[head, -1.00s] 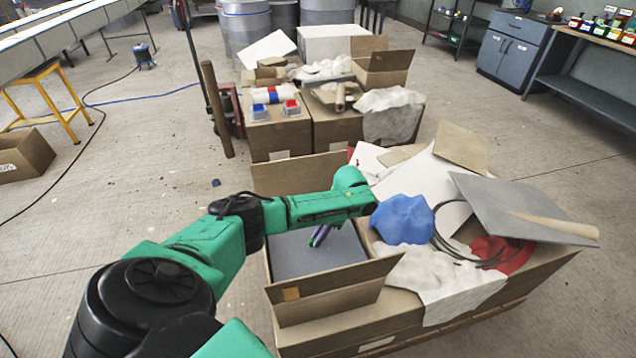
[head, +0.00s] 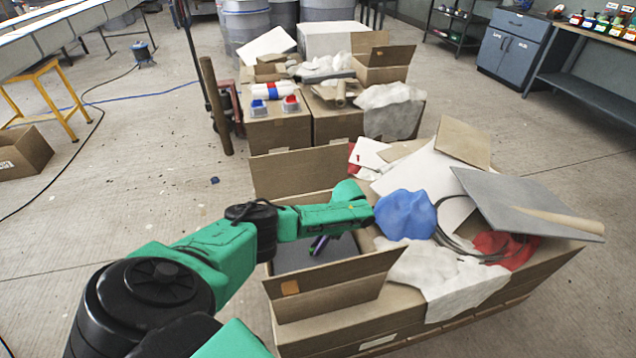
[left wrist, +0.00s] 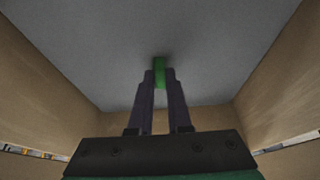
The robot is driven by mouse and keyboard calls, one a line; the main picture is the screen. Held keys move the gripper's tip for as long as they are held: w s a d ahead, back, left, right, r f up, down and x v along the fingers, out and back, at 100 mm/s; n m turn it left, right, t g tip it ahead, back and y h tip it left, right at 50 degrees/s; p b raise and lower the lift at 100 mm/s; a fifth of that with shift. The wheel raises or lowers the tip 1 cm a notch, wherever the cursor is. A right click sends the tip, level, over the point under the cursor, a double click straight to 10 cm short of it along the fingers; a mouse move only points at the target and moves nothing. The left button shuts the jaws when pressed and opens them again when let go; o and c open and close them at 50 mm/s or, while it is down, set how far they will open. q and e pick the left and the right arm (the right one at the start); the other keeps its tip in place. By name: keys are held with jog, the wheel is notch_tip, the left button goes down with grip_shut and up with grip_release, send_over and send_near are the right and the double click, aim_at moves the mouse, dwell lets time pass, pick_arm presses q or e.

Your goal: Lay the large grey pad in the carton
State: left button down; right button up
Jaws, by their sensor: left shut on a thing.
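The large grey pad (head: 296,257) lies flat inside the open carton (head: 330,307), down below its rim. My left gripper (head: 319,244) reaches into the carton from above, partly hidden by my arm. In the left wrist view my gripper (left wrist: 160,82) is shut on a small green tab (left wrist: 160,72) on the face of the grey pad (left wrist: 90,45). Carton walls (left wrist: 38,90) stand on both sides and beyond the fingers. Whether the pad touches the bottom cannot be seen. My right gripper is not in view.
The carton's flaps (head: 300,170) stand open. Right of it are a blue cloth (head: 405,214), a pale cloth (head: 445,277), dark cable loops, a red cloth and a tilted grey sheet (head: 510,200). Another loaded pallet stands behind.

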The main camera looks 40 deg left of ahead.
pick_arm(q)
jog(key=c, duration=0.9)
grip_release()
jog(key=shift+o, duration=0.2)
jog(key=shift+r+p, duration=0.3)
jog(key=shift+r, duration=0.1)
jog(key=v, duration=1.2)
jog(key=shift+r+p, duration=0.2)
jog(key=shift+p, duration=0.25)
